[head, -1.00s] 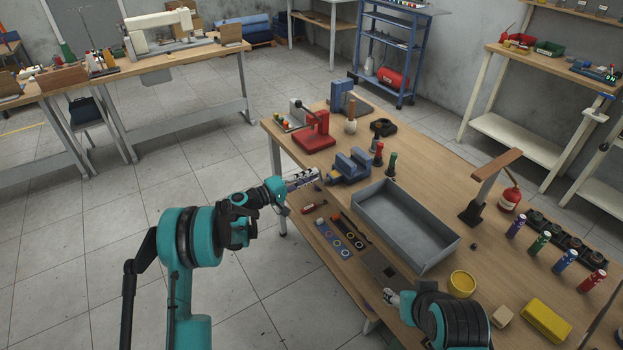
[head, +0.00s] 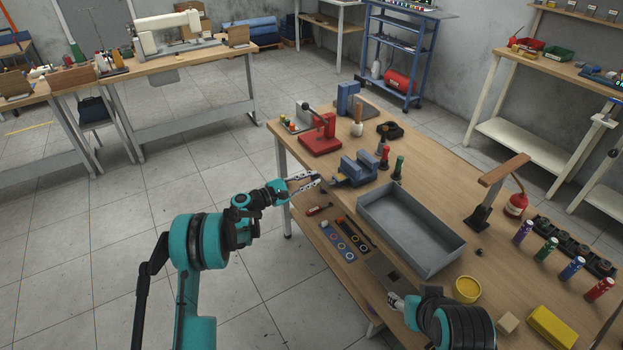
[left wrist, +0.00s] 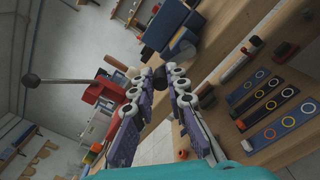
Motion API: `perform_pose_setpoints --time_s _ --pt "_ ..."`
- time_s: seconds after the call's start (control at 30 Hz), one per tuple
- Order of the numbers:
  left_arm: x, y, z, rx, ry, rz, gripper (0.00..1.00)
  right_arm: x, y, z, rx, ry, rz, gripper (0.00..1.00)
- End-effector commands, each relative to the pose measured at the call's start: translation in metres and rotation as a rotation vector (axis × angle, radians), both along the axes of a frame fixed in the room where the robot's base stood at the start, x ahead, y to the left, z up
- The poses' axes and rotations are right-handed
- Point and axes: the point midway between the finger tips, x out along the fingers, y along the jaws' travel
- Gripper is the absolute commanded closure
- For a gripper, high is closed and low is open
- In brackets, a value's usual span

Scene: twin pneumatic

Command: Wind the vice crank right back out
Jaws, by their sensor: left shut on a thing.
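The blue vice (head: 358,170) sits at the near left edge of the bench, left of the grey tray. Its blue body also shows at the top of the left wrist view (left wrist: 168,25). My left gripper (head: 319,179) is just left of the vice, pointing at its crank end. In the left wrist view its fingertips (left wrist: 166,78) close on a small dark piece, seemingly the crank handle (left wrist: 159,77). The fingers hide most of the crank. My right gripper (head: 392,299) hangs over the near bench edge; its fingers are too small to read.
A grey tray (head: 411,226) stands right of the vice. A red press (head: 321,138) stands behind it; its ball-ended lever (left wrist: 65,81) reaches across the left wrist view. Red and green bottles stand close right of the vice. A strip with coloured rings (head: 343,241) lies below.

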Motion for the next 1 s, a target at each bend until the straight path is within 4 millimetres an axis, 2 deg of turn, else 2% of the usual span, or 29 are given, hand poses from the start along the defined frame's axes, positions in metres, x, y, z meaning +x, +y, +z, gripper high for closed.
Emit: perform_pose_setpoints --time_s 0.5,1.0 --pt "0.003 0.003 -0.017 -0.234 0.323 0.001 1.00 0.000 0.000 0.000 0.000 0.000 0.000 0.50" --pt "0.002 0.002 -0.022 -0.303 0.419 0.001 1.00 0.000 0.000 0.000 0.000 0.000 0.000 0.50"
